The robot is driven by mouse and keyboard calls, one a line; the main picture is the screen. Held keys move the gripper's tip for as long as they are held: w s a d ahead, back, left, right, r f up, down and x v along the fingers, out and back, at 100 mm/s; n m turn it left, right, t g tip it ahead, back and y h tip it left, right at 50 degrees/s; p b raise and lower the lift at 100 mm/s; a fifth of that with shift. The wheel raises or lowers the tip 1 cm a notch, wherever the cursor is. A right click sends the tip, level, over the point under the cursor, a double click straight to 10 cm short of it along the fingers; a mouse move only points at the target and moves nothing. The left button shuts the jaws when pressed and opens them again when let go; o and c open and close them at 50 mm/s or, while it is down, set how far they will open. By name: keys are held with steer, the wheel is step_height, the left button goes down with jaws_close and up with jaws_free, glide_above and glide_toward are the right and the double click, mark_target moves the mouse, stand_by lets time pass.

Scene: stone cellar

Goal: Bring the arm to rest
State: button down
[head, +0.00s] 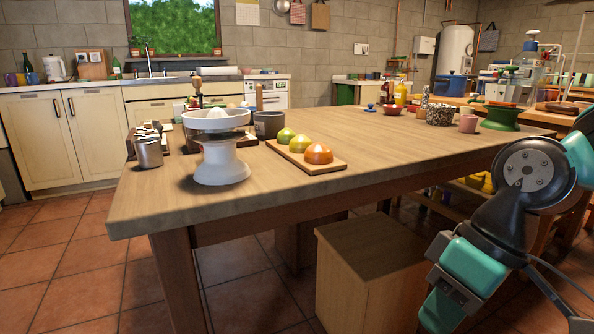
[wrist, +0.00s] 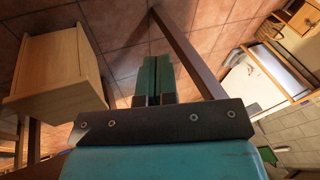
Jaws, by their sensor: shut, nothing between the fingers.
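My arm (head: 525,172) shows at the right of the head view, dark and teal, bent downward in front of the table's right part. It is apart from the tabletop as far as I can see. In the wrist view my gripper (wrist: 151,75) points out over the tiled floor. Its two teal fingers lie side by side, shut with nothing between them. In the head view I cannot make out the fingertips.

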steer(key=s+a+r+p, duration=0.2)
steer(key=s+r+p, duration=0.15)
steer(key=s, duration=0.25)
step_height(320, 180, up, 37)
steer(key=p, duration=3.5)
steer(key=shift+w, duration=0.25)
steer(key=shift+a+f, duration=0.1)
